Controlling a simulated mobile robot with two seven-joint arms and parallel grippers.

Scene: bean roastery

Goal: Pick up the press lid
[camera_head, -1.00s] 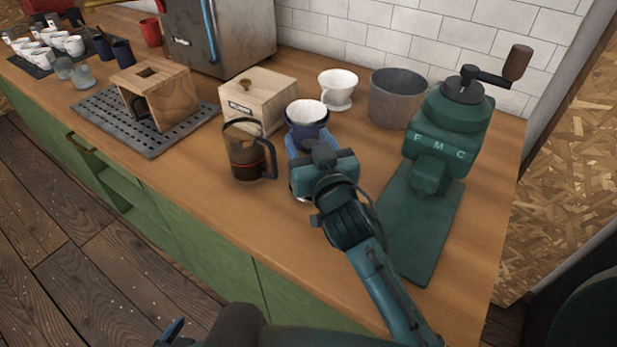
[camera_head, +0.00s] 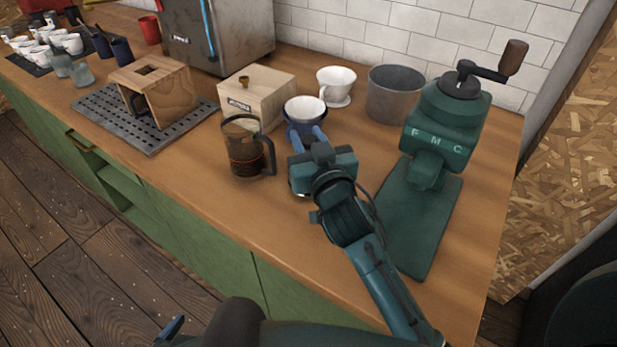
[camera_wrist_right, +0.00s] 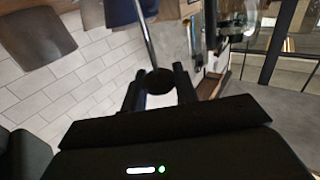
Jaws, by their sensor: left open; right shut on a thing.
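My right gripper (camera_head: 309,136) is above the counter, between the glass press (camera_head: 243,152) and the green grinder. In the right wrist view its fingers (camera_wrist_right: 160,88) are shut on the dark round knob of the press lid (camera_wrist_right: 160,81). A thin metal rod runs from the knob out of the picture's top edge. The lid's lower part is out of that view, and in the head view my gripper mostly hides the lid. The press stands upright with no lid on it. My left gripper (camera_head: 169,329) shows only as a blue tip at the bottom edge; it is open.
Close behind my right gripper are a blue dripper (camera_head: 305,115), a white dripper (camera_head: 337,86) and a grey bin (camera_head: 394,94). The green grinder (camera_head: 440,135) stands to the right, a wooden box (camera_head: 255,95) behind the press. The counter front (camera_head: 215,195) is clear.

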